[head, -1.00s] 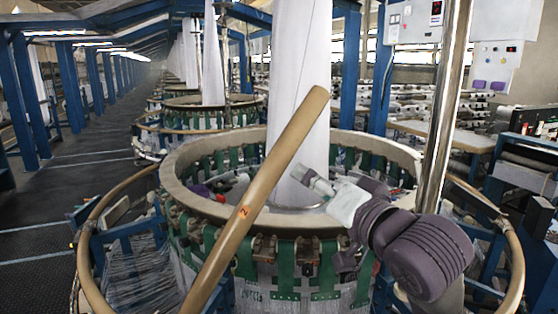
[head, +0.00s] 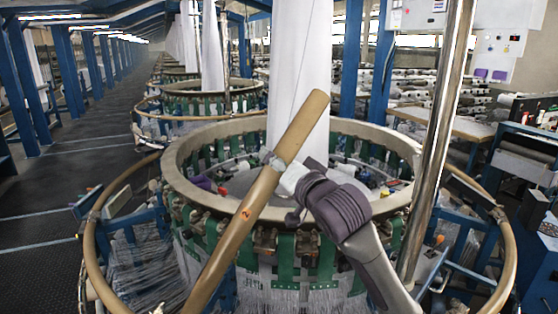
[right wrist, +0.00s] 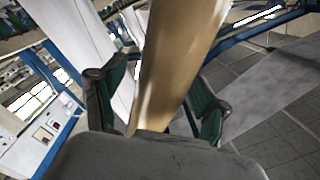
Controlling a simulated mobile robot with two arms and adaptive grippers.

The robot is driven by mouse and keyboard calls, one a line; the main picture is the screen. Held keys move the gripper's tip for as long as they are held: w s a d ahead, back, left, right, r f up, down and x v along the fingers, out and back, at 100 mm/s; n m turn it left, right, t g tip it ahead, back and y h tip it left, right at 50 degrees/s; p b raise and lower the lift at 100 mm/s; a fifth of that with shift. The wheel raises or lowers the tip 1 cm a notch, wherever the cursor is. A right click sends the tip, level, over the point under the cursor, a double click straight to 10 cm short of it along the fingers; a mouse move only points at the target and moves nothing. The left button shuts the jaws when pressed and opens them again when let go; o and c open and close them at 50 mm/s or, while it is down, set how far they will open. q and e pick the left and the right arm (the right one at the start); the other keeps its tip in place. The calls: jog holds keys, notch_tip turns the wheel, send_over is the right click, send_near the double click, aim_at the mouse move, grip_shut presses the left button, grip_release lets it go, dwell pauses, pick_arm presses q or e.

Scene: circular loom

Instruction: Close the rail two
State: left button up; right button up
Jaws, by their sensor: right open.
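Rail two (head: 245,210) is a tan curved bar marked with a red 2. It stands raised and tilted, its upper end to the right, crossing in front of the loom ring (head: 405,145). In the head view my right gripper (head: 283,178) comes from the right and meets the rail's upper half; its fingers are largely hidden there. In the right wrist view my right gripper (right wrist: 158,90) is open, with one finger on each side of the rail (right wrist: 172,65). I cannot tell whether the fingers touch it. My left gripper is not in view.
Lower tan rails (head: 95,230) curve around the loom at left and right. A shiny metal post (head: 437,140) stands close to the right of my right arm. A white fabric tube (head: 300,70) rises from the loom's middle. A dark aisle floor (head: 75,180) lies clear at left.

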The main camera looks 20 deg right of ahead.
grip_shut()
jog(key=s+d+f+m+t+h+b, duration=0.1)
jog(key=s+d+f+m+t+b, duration=0.1)
jog(key=s+d+f+b, duration=0.7)
jog(key=s+d+f+m+t+b, duration=0.3)
jog(key=s+d+f+b, duration=0.6)
jog(key=f+b, duration=0.7)
jog(key=d+m+b, duration=0.1)
jog(key=d+b, duration=0.1)
jog(key=b, duration=0.4)
jog(key=shift+d+h, duration=0.15)
jog(key=shift+h, duration=0.25)
grip_release()
jog(key=shift+w, duration=0.1)
jog(key=v, duration=1.2)
jog(key=shift+f, duration=0.2)
